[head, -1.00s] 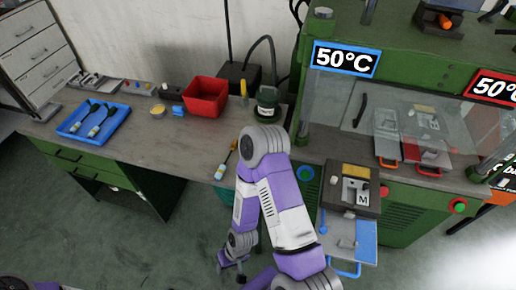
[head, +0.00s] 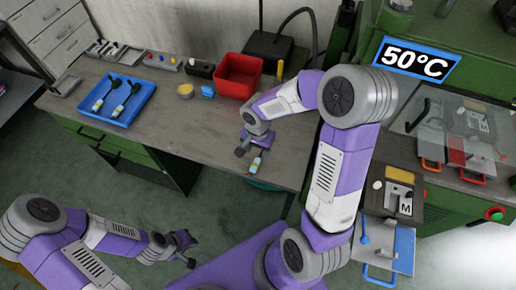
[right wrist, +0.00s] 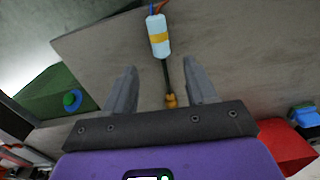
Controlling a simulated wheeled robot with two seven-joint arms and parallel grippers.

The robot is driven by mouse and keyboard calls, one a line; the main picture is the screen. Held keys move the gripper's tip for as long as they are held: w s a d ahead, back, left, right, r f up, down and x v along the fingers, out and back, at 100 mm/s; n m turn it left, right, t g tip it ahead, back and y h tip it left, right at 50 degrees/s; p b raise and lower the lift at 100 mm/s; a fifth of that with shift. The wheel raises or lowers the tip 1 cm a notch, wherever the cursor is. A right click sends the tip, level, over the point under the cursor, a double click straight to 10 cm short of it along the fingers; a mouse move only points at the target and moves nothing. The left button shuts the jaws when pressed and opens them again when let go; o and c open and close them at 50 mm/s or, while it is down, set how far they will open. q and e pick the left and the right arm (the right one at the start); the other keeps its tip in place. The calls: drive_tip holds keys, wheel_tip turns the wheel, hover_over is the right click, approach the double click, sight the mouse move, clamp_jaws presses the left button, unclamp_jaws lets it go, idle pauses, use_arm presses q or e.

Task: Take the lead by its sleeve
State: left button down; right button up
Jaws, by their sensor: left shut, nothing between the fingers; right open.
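The lead lies on the grey bench near its front edge. Its pale blue sleeve (head: 256,164) with a yellow band shows below my right gripper (head: 246,147) in the head view. In the right wrist view the sleeve (right wrist: 158,36) is beyond the fingertips of that gripper (right wrist: 160,74), with coloured wires at its far end. A dark cable runs from the sleeve back between the open fingers to a small orange-brown end (right wrist: 171,101). The fingers are apart from the sleeve. My left gripper (head: 188,250) is shut and empty, low in front of the bench.
A blue tray (head: 146,106) with two similar leads stands at the left of the bench. A red bin (head: 238,76), a blue block (head: 208,91) and a yellow round dish (head: 186,91) stand behind. The green machine (head: 447,205) is at the right. The bench's middle is clear.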

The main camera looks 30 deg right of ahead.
sight(257, 160)
wheel_tip(257, 160, down, 6)
drive_tip(key=shift+w+f+b, duration=0.1)
drive_tip(key=shift+f+b, duration=0.15)
drive_tip(key=shift+b, duration=0.45)
drive_tip(key=shift+c, duration=0.3)
clamp_jaws()
drive_tip(key=shift+r, duration=0.1)
